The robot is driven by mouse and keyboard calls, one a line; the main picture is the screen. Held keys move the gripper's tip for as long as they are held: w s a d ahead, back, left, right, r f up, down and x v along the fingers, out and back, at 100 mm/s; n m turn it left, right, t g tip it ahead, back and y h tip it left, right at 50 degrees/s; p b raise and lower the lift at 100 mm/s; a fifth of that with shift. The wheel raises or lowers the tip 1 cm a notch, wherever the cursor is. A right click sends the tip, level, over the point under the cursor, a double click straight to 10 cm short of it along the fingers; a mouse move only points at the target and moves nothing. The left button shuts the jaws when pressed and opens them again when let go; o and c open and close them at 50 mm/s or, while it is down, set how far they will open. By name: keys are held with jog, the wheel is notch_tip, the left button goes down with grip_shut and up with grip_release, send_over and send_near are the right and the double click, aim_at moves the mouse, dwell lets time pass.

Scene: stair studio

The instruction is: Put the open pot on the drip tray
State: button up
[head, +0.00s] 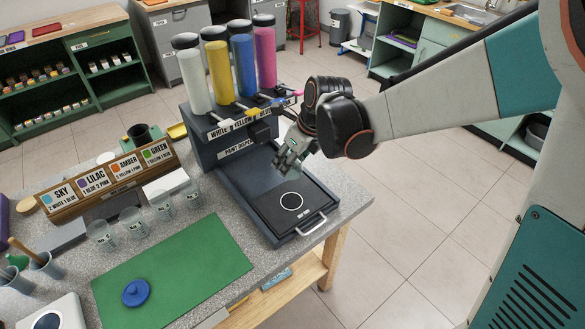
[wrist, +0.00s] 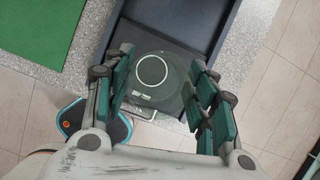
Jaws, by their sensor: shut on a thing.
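My gripper (head: 291,152) is over the dark base of the paint dispenser, above and behind the drip tray. I cannot tell the gap between pot and tray.
Paint tubes in white, yellow, blue and pink stand on the paint dispenser (head: 232,137) behind the tray. Several clear cups (head: 132,222) stand to the left, before a recipe card rack (head: 108,180). A blue lid (head: 136,292) lies on the green mat (head: 190,262).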

notch_tip(320, 180, down, 13)
jog(key=b, duration=0.3)
jog(key=shift+b, duration=0.35)
jog(key=shift+f, duration=0.15)
jog(key=o, duration=1.3)
